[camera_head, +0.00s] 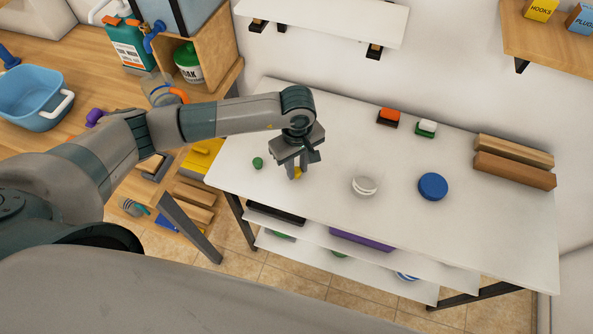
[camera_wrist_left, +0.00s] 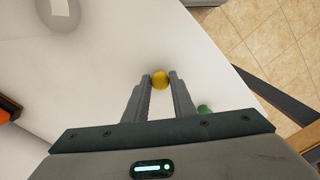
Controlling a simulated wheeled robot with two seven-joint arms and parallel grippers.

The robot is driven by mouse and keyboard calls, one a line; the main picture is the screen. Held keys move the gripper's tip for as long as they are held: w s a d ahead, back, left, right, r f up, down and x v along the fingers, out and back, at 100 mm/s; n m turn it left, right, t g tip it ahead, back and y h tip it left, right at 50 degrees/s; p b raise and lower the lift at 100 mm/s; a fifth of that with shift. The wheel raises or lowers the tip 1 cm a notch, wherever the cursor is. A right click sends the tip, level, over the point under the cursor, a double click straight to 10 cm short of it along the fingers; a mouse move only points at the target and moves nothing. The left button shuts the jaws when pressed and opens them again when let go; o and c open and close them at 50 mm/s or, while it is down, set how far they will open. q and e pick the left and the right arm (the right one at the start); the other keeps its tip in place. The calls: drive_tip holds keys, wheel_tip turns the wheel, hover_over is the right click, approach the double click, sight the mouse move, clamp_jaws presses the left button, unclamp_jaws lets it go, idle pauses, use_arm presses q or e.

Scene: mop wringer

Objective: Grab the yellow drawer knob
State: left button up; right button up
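The yellow knob (camera_head: 298,174) is a small round piece at the white tabletop's front left part. It also shows in the left wrist view (camera_wrist_left: 160,80), between my fingertips. My left gripper (camera_head: 297,172) points down over the table, its fingers (camera_wrist_left: 160,77) drawn close together with one against each side of the knob. It looks shut on the knob. Whether the knob touches the tabletop is hard to tell. No drawer shows attached to it. My right gripper is not in view.
A green knob (camera_head: 257,162) lies left of my gripper. Shelves with a purple item (camera_head: 361,240) lie below the table's front edge.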

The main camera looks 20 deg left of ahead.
sight(297, 170)
use_arm(q)
drive_tip(key=c, duration=0.4)
drive_tip(key=shift+r, duration=0.15)
drive_tip(key=shift+c, duration=0.2)
drive_tip(key=shift+r+b, duration=0.6)
drive_tip(key=shift+b, duration=0.05)
wheel_tip(297, 170, up, 2)
drive_tip(key=shift+w+r+b, duration=0.1)
drive_tip(key=shift+r+b, duration=0.1)
drive_tip(key=shift+b, duration=0.6)
drive_tip(key=s+d+r+b, duration=0.3)
drive_tip(key=d+r, duration=0.4)
drive_tip(key=d, duration=0.4)
drive_tip(key=shift+s+b, duration=0.35)
drive_tip(key=shift+b, duration=0.5)
drive_tip(key=shift+r, duration=0.15)
